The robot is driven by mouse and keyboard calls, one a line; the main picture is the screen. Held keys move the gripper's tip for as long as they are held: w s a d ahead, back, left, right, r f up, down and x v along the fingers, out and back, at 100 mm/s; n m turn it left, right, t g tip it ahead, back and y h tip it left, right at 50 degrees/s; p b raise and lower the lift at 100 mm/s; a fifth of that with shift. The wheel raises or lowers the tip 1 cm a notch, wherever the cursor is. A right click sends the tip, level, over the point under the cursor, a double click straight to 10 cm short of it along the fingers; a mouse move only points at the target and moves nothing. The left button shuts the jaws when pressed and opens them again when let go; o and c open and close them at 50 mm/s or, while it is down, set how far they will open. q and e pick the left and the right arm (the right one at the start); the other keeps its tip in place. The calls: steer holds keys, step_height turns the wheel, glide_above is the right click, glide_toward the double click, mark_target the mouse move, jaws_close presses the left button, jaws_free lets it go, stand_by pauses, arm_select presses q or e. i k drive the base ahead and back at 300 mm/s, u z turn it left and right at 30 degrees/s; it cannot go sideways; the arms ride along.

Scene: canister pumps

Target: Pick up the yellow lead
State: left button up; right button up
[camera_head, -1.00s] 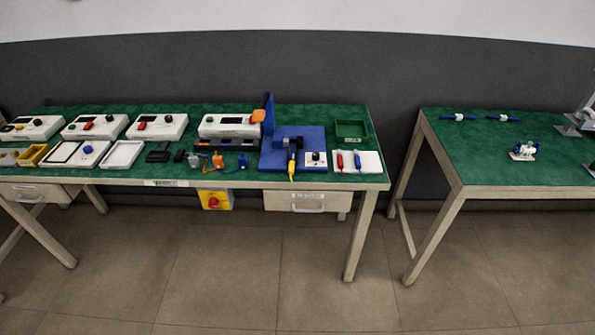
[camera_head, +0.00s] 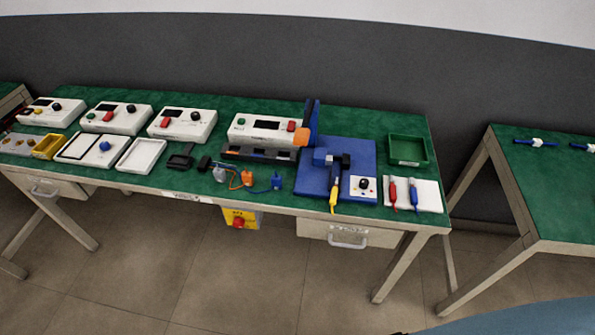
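The yellow lead (camera_head: 333,200) is on the blue fixture base (camera_head: 356,154) near the right end of the green-topped bench. Its yellow tip points towards the bench's front edge, and its dark upper part runs up beside a black and blue clamp-like piece (camera_head: 325,157). I cannot tell how it is held there. Neither of my grippers shows in the head view. A blue curved shape at the bottom right edge is only partly in view, and I cannot tell what it is.
A white pad (camera_head: 429,201) with a red probe (camera_head: 393,194) and a blue probe (camera_head: 413,198) lies right of the fixture. A green tray (camera_head: 393,150) stands behind it. White pump units (camera_head: 268,130) line the back. Floor in front is clear; another bench (camera_head: 560,185) stands right.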

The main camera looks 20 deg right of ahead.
mark_target(333, 192)
steer(key=z, duration=0.25)
steer(key=i, duration=0.95)
steer(key=z, duration=0.65)
